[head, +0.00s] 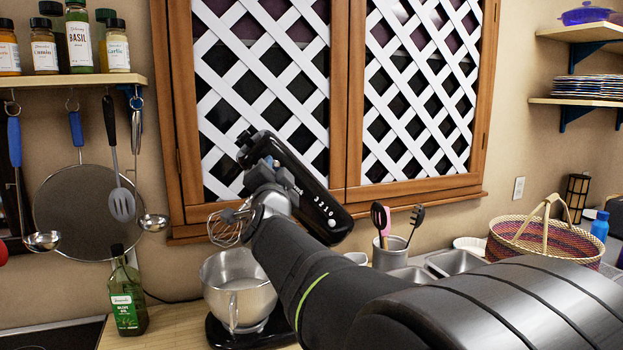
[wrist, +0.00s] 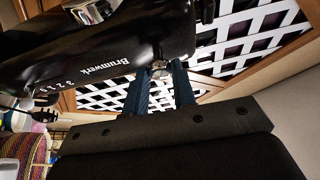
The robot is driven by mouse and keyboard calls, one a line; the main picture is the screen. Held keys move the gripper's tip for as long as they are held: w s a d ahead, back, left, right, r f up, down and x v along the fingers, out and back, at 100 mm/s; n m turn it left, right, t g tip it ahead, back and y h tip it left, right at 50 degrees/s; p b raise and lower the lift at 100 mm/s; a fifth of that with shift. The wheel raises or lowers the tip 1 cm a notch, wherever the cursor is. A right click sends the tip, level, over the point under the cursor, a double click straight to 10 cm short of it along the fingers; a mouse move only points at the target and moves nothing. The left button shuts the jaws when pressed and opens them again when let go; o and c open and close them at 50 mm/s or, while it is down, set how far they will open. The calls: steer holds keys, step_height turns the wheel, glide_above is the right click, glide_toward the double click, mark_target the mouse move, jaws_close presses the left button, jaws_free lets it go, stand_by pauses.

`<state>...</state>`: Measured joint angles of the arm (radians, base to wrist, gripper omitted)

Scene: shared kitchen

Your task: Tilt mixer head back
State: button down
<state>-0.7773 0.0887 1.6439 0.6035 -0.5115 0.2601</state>
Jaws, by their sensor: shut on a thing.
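The black mixer head (head: 325,212) is tilted up steeply in the head view, its front end high at the left. Its wire whisk (head: 226,228) hangs out over the steel bowl (head: 240,290), clear of it. The bowl stands on the black mixer base (head: 262,335). My gripper (head: 268,165) is at the raised front of the head. In the wrist view, the mixer head (wrist: 75,62) fills the upper left. There the two blue fingers of my gripper (wrist: 160,72) close around a small silver knob at the head's end. My arm hides the mixer's hinge.
A green oil bottle (head: 128,295) stands left of the bowl. A utensil crock (head: 390,252), metal pans and a woven basket (head: 545,238) are at the right. A lattice window (head: 265,80) is close behind the mixer. Ladles and a strainer hang at the left.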

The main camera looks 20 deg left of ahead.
steer(key=shift+r, duration=0.1)
stand_by(0.3)
steer(key=c, duration=1.2)
jaws_free()
steer(key=v, duration=1.7)
steer(key=shift+s, duration=0.2)
steer(key=shift+d, duration=0.1)
steer(key=x, duration=1.7)
steer(key=shift+w, duration=0.25)
steer(key=shift+s, duration=0.1)
